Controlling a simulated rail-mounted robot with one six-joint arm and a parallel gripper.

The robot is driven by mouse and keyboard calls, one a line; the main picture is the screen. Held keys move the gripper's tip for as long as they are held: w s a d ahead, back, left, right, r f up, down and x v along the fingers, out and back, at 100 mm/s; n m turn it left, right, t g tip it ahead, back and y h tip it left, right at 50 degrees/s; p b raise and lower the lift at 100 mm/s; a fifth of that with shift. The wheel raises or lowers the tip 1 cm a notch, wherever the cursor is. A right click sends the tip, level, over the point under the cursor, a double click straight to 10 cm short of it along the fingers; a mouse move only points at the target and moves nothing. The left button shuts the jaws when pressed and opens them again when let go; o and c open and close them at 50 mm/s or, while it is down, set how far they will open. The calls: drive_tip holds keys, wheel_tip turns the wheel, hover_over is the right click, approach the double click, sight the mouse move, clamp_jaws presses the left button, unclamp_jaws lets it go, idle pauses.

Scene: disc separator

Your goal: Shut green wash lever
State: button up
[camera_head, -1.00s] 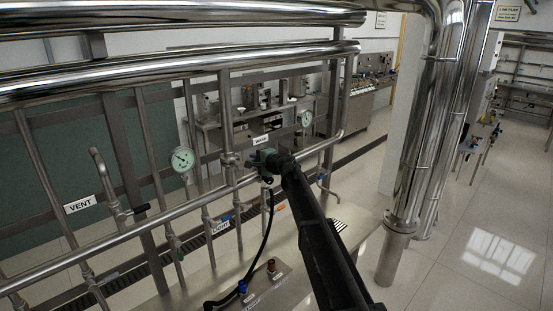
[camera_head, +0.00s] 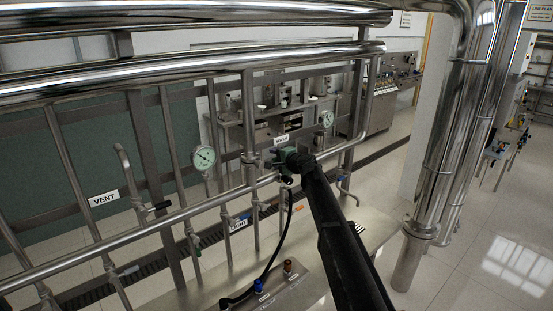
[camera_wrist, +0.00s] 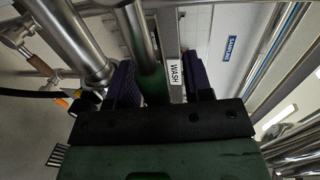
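The WASH label (camera_head: 281,140) is on the pipe rack near the middle of the head view, and it also shows in the wrist view (camera_wrist: 174,73). The green wash lever (camera_wrist: 153,88) shows between my fingers in the wrist view, nearer the left finger. My gripper (camera_head: 289,159) is just below the WASH label in the head view and covers most of the lever there. In the wrist view my gripper (camera_wrist: 158,76) has its two dark fingers spread apart, with a gap on the right side. I cannot tell whether the left finger touches the lever.
A horizontal steel pipe (camera_head: 150,229) crosses the rack in front. A pressure gauge (camera_head: 204,157) and the VENT label (camera_head: 103,198) are to the left. A thick vertical pipe (camera_head: 447,140) stands to the right. A black hose (camera_head: 273,257) hangs below my gripper.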

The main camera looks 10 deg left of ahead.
drive_tip(key=p+v, duration=0.2)
drive_tip(key=v, duration=0.8)
drive_tip(key=shift+s+d, duration=0.3)
drive_tip(key=s+d+f+n+g+h+b, duration=0.1)
drive_tip(key=s+f+n+g+h+b, duration=0.2)
drive_tip(key=s+f, duration=0.4)
drive_tip(key=s+d+f+n+g+b, duration=0.15)
drive_tip(key=s+f+n+g, duration=0.3)
drive_tip(key=s, duration=0.55)
drive_tip(key=s+d+f+g+h+b, duration=0.1)
drive_tip(key=s+d+f+h+b, duration=0.1)
drive_tip(key=s+d+f+b, duration=0.3)
drive_tip(key=s+d+f+n+g+h+b, duration=0.1)
drive_tip(key=s+d+f+h+b, duration=0.2)
drive_tip(key=s+d+f, duration=0.3)
drive_tip(key=s+d+f+g+h+b, duration=0.1)
drive_tip(key=s+d+f+h+b, duration=0.2)
drive_tip(key=s+d+f+b, duration=0.3)
drive_tip(key=s+f, duration=0.4)
drive_tip(key=s, duration=0.6)
drive_tip(key=shift+s+d+g+b, duration=0.2)
drive_tip(key=shift+d+g+b, duration=0.05)
drive_tip(key=shift+g+b, duration=0.1)
